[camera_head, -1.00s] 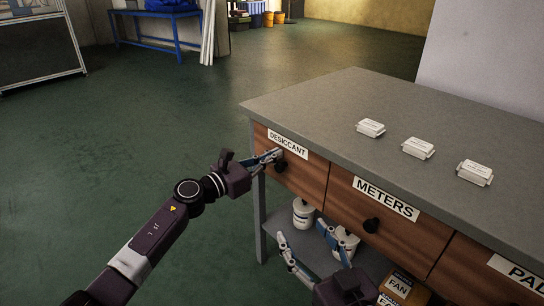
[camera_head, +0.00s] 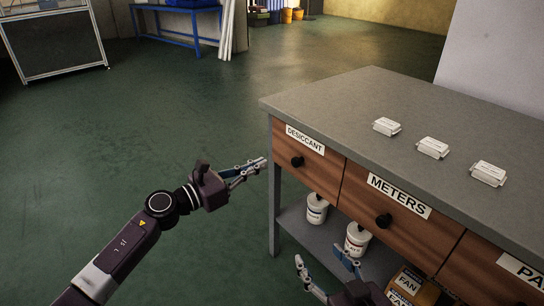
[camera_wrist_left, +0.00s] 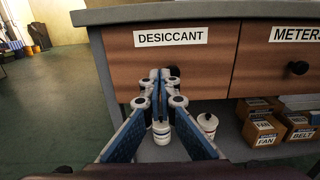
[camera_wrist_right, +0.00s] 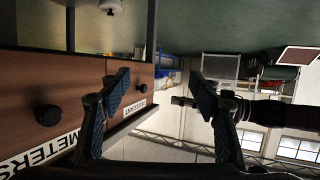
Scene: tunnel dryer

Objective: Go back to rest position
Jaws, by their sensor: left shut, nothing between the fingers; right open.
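My left gripper (camera_head: 256,167) is shut and empty, just left of the desiccant drawer (camera_head: 311,166) in the head view. In the left wrist view its closed fingers (camera_wrist_left: 160,80) overlap the drawer front and hide part of the dark knob (camera_wrist_left: 173,71). A gap separates the fingers from the knob (camera_head: 297,161) in the head view. The desiccant drawer looks shut. My right gripper (camera_head: 322,266) is open and empty, low in front of the bench's lower shelf. The right wrist view shows its two fingers (camera_wrist_right: 158,95) spread apart.
The grey bench (camera_head: 340,101) carries several white boxes (camera_head: 433,148). The meters drawer (camera_head: 395,205) is shut. White tubs (camera_head: 317,208) and cardboard boxes (camera_head: 407,282) stand on the lower shelf (camera_head: 293,222). The green floor (camera_head: 110,150) to the left is clear. A blue table (camera_head: 180,32) stands far back.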

